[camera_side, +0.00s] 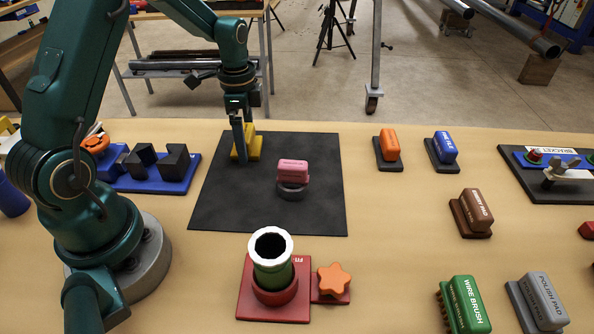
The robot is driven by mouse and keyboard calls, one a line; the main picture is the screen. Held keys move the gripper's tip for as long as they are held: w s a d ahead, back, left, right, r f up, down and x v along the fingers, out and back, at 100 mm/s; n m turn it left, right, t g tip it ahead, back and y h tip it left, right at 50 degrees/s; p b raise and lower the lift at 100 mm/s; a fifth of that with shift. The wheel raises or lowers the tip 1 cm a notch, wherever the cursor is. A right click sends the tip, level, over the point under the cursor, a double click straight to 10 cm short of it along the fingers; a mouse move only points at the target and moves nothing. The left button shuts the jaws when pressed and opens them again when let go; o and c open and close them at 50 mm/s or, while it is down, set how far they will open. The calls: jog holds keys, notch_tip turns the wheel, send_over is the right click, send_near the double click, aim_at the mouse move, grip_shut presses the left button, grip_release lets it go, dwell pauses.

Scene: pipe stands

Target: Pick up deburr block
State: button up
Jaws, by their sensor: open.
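My gripper (240,160) is open and points down at the back left of the dark mat (225,205). A yellow block (254,147) stands right at its fingers, partly hidden by them. I cannot tell whether the fingers touch it or are around it. A pink block (292,168) with small lettering sits on a round grey base (291,189) to the right of my gripper, apart from it. The lettering on the pink block is too small to read, and no lettering shows on the yellow one, so I cannot tell which is the deburr block.
An orange block (389,143), a blue block (445,146), a brown block (476,208), a green wire brush (465,303) and a grey polish pad (541,300) stand at right. A pipe stand (272,262) is in front. A blue tray (150,184) holds black blocks at left.

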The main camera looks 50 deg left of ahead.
aim_at(245, 131)
jog(key=c, duration=1.1)
jog(key=shift+r, duration=0.15)
jog(key=shift+r, duration=0.65)
notch_tip(245, 131, up, 3)
jog(key=s+a+r, duration=0.6)
jog(key=s+a, duration=0.2)
jog(key=shift+s+r, duration=0.25)
jog(key=shift+s, duration=0.05)
